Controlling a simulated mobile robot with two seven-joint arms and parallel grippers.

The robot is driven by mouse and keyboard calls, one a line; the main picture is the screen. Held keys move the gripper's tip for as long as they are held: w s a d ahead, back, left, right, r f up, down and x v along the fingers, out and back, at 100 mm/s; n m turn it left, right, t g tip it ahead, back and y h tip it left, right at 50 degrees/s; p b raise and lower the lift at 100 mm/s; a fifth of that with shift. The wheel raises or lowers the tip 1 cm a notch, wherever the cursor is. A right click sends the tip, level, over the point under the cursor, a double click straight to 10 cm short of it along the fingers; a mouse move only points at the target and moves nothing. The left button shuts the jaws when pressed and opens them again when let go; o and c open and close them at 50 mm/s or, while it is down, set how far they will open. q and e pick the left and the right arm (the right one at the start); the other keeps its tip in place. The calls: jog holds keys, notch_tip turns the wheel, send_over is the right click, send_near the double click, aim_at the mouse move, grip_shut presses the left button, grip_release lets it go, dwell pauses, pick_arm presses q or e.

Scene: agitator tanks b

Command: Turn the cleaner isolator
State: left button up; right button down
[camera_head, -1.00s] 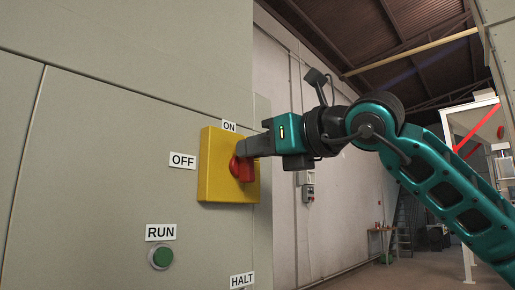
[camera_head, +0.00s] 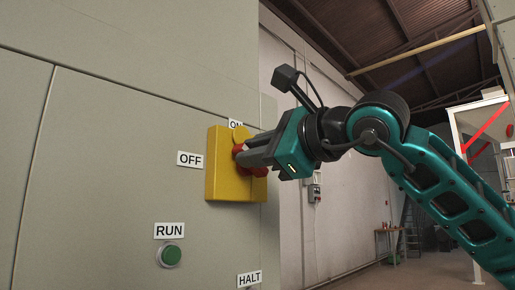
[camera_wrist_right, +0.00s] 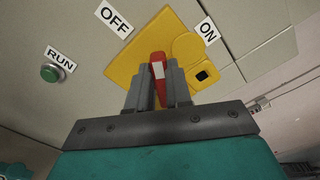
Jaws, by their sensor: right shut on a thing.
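The isolator is a yellow box (camera_head: 216,170) on the grey panel, with a red handle (camera_head: 239,148). My right gripper (camera_head: 246,154) is shut on the handle, which is partly hidden by the fingers. In the right wrist view the handle (camera_wrist_right: 158,66) sits between the two fingers (camera_wrist_right: 157,80), its top end pointing between the OFF label (camera_wrist_right: 115,20) and the ON label (camera_wrist_right: 208,30). In the head view the OFF label (camera_head: 190,159) is left of the box, and the ON label (camera_head: 235,124) above it is partly covered. My left gripper is not in view.
A green RUN button (camera_head: 170,255) is below left of the box, with a HALT label (camera_head: 249,279) below it. The panel ends just right of the box. Beyond it are a pale wall (camera_head: 297,130) and open hall floor.

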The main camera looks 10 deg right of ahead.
jog(key=n, duration=0.4)
jog(key=shift+s+a+f, duration=0.1)
jog(key=shift+a+f, duration=0.05)
jog(key=shift+f, duration=0.25)
jog(key=shift+f+n, duration=0.25)
jog(key=shift+n, duration=0.85)
jog(key=c, duration=1)
grip_release()
jog(key=shift+c, duration=0.2)
jog(key=v, duration=1.3)
